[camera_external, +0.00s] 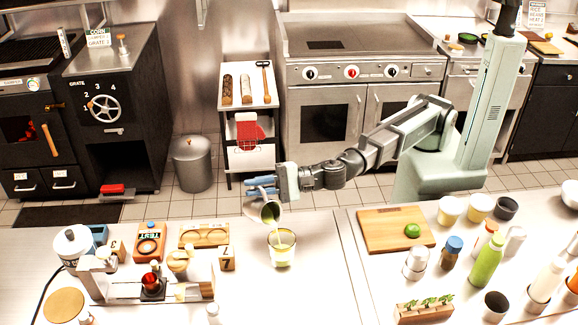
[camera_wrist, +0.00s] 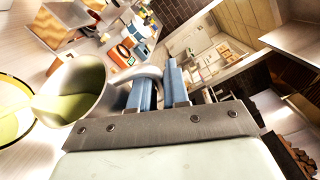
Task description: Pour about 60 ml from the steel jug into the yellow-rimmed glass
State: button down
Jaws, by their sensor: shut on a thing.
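My gripper (camera_external: 262,184) is shut on the handle of the steel jug (camera_external: 262,204) and holds it above the counter. The jug is tilted, its mouth toward the glass, with pale green liquid inside. A thin pale stream runs from its lip into the yellow-rimmed glass (camera_external: 282,250), which stands on the counter just below and to the right. The glass has some green-yellow liquid in it; the exact level is hard to tell. In the wrist view the blue fingers (camera_wrist: 158,90) are at the handle of the jug (camera_wrist: 88,95), and the glass (camera_wrist: 12,118) is partly cut off at the left edge.
A wooden board (camera_external: 385,240) with a lime lies to the right of the glass. A green bottle (camera_external: 486,262) and several cups and bottles stand farther right. To the left are an orange scale (camera_external: 150,241) and a number stand (camera_external: 227,259). Counter around the glass is clear.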

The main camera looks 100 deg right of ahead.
jog(key=shift+w+d+f+m+g, duration=0.25)
jog(key=shift+d+f+m, duration=0.1)
jog(key=shift+f+m, duration=0.15)
jog(key=shift+w+d+f+m+g, duration=0.15)
jog(key=shift+d+f+m+g, duration=0.15)
jog(key=shift+m, duration=0.2)
jog(key=shift+w+d+f+m+g, duration=0.2)
jog(key=shift+d+f+m+g, duration=0.1)
jog(key=shift+f+m, duration=0.3)
jog(key=shift+w+d+f+m+g, duration=0.2)
jog(key=shift+d+f+m, duration=0.1)
jog(key=shift+f+m, duration=0.3)
jog(key=shift+f, duration=0.1)
jog(key=shift+w+d+f+m+y, duration=0.15)
jog(key=shift+d+f+m+y, duration=0.15)
jog(key=shift+f, duration=0.05)
jog(key=shift+w+d+f+m+g+y+b, duration=0.15)
jog(key=shift+w+d+f+m+g+y, duration=0.3)
jog(key=shift+d+f+m, duration=0.6)
jog(key=shift+w+d+f+m+g+y+b, duration=0.15)
jog(key=shift+w+d+f+m+g, duration=0.5)
jog(key=shift+f, duration=0.65)
jog(key=shift+w+d+f+m+g+y+b, duration=0.1)
jog(key=shift+w+d+f+m+g+y, duration=0.4)
jog(key=shift+d+f+m, duration=0.55)
jog(key=shift+a+f, duration=0.1)
jog(key=shift+f, duration=0.05)
